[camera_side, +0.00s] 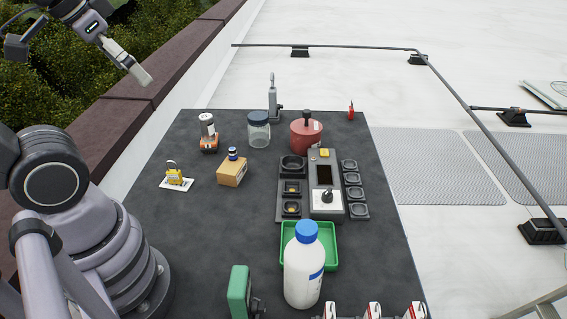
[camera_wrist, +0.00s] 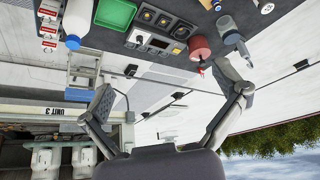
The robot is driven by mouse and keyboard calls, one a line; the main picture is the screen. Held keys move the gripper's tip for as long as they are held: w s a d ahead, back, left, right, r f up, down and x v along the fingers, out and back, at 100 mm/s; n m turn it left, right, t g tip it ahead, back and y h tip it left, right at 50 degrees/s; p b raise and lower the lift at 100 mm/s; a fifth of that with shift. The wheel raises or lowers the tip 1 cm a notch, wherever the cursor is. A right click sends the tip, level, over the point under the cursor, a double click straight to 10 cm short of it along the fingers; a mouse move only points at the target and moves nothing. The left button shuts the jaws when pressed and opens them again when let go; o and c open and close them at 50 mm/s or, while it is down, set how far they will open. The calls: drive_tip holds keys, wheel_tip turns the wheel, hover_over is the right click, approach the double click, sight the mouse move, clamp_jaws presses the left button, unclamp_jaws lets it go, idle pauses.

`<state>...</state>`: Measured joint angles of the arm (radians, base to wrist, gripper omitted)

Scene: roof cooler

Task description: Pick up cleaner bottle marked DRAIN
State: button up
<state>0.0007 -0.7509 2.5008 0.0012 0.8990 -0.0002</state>
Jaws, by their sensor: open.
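A large white bottle with a blue cap (camera_side: 303,270) stands upright near the front of the dark table, just in front of a green tray (camera_side: 331,262). A blue mark shows on its right side, but I cannot read any word such as DRAIN. The bottle also shows at the top left of the wrist view (camera_wrist: 79,18). My gripper (camera_side: 140,74) is high at the upper left of the side view, beyond the table's left edge and far from the bottle. In the wrist view its two fingers (camera_wrist: 166,78) are spread wide with nothing between them.
Red-and-white packs (camera_side: 373,310) line the front edge, right of the bottle. A green block-like item (camera_side: 239,292) stands to its left. A grey device (camera_side: 325,185), red pot (camera_side: 306,134), jar (camera_side: 259,130) and cardboard box (camera_side: 232,172) stand farther back. The table's left middle is clear.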

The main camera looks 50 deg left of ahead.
drive_tip(key=shift+o, duration=0.4)
idle(0.4)
drive_tip(key=n+g+h, duration=0.6)
drive_tip(key=n+h, duration=1.2)
approach(317, 269)
drive_tip(key=d, duration=0.4)
drive_tip(key=d+f, duration=0.1)
drive_tip(key=d, duration=0.1)
drive_tip(key=shift+w+d, duration=0.2)
drive_tip(key=shift+d, duration=0.1)
drive_tip(key=shift+c, duration=0.3)
drive_tip(key=c, duration=1.2)
drive_tip(key=shift+o, duration=0.2)
